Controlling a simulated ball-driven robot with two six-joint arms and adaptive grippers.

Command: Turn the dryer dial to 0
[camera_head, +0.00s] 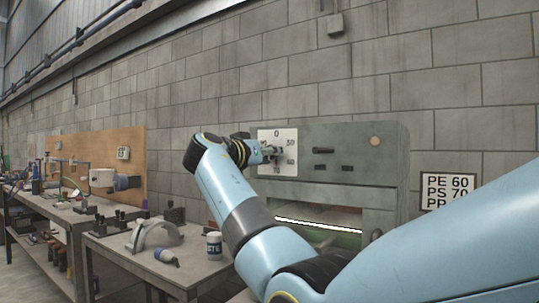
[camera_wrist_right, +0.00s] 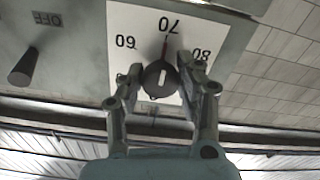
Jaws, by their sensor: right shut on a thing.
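The dryer (camera_head: 390,150) is a grey-green cabinet against the block wall. Its dial plate (camera_head: 263,135) is white, with 0 at the top in the head view. The dark round dial knob (camera_wrist_right: 158,80) shows in the right wrist view, where the plate appears upside down. Its thin red pointer points at 70, between 60 and 80. My right gripper (camera_wrist_right: 160,76) has one finger on each side of the knob and is shut on it. In the head view, my right gripper (camera_head: 266,151) partly hides the dial. My left gripper is not in view.
A dark OFF switch (camera_wrist_right: 23,68) is beside the plate in the wrist view. The dryer has a lit opening (camera_head: 318,226) below. A sign (camera_head: 447,190) hangs on the wall at right.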

